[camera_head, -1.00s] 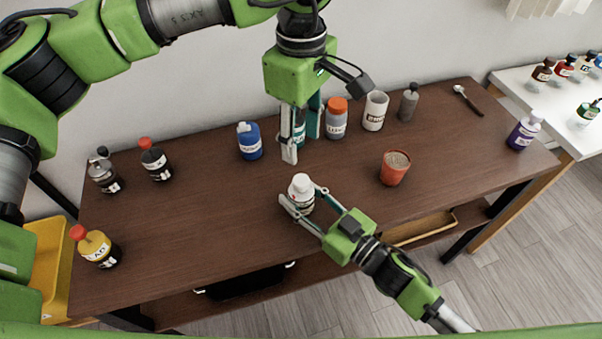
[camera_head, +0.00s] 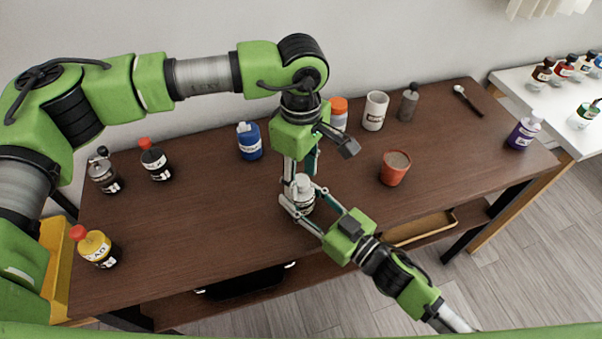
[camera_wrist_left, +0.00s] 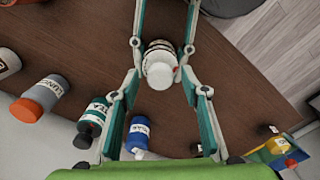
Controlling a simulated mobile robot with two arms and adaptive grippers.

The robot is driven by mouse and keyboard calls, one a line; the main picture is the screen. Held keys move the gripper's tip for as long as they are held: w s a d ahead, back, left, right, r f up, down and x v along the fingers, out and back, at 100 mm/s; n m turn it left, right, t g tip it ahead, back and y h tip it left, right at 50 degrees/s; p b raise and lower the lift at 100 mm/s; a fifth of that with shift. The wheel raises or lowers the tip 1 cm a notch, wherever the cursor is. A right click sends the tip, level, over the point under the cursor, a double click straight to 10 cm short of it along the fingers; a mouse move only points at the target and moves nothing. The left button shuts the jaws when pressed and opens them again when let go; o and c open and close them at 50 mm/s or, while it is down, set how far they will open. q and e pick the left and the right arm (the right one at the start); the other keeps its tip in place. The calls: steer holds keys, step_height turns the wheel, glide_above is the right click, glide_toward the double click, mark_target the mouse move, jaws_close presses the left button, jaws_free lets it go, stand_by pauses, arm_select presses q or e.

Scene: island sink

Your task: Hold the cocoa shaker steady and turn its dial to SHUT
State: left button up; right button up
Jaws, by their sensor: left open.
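The cocoa shaker (camera_head: 304,188) is a small container with a white top, upright on the brown table. It also shows in the left wrist view (camera_wrist_left: 160,66), seen from above with the white top toward the camera. My right gripper (camera_head: 303,200) has its fingers low on either side of the shaker's body and appears shut on it. My left gripper (camera_head: 298,172) points down over the shaker. Its open fingers (camera_wrist_left: 158,84) stand apart to either side of the white top. The dial's markings cannot be read, and the left fingers partly hide the shaker in the head view.
A blue bottle (camera_head: 249,141) and an orange-capped jar (camera_head: 338,115) stand behind. A teal labelled bottle (camera_wrist_left: 92,122) shows in the wrist view. A terracotta pot (camera_head: 394,169) stands to the right. Several bottles stand at the left end. The front left of the table (camera_head: 190,235) is clear.

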arm_select(q)
steer(key=c, duration=1.1)
steer(key=shift+n, duration=0.3)
steer(key=n, duration=1.1)
steer(key=shift+d, duration=0.1)
steer(key=shift+n, duration=0.3)
steer(key=o, duration=1.1)
